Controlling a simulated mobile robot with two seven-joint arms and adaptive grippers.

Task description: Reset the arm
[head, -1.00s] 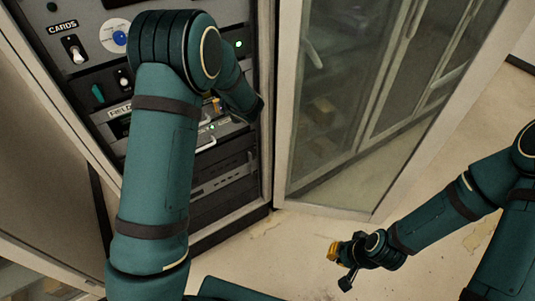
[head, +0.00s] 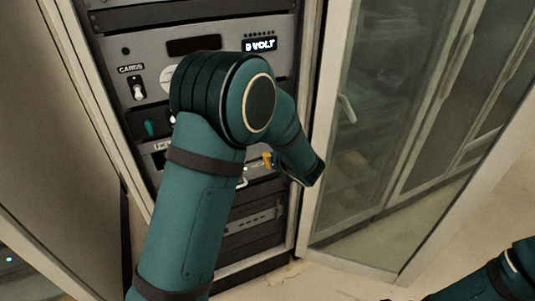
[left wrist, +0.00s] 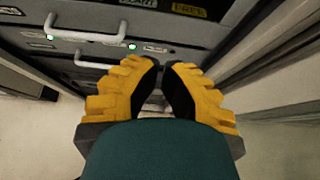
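My left arm (head: 190,210) rises from the bottom of the head view and bends at a large joint in front of the equipment rack (head: 118,100). My left gripper shows in the left wrist view (left wrist: 163,68) with yellow fingers and black pads. Its fingertips are almost together, with only a narrow gap and nothing seen held. In the head view the gripper is mostly hidden behind the arm; only a bit of yellow shows. Part of my right arm (head: 495,285) shows at the bottom right corner; its gripper is out of the frame.
In the left wrist view, a metal handle (left wrist: 85,35) and green lights are close ahead of the fingers. A glass-door cabinet (head: 385,130) stands to the right of the rack. Bare floor (head: 320,285) shows below.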

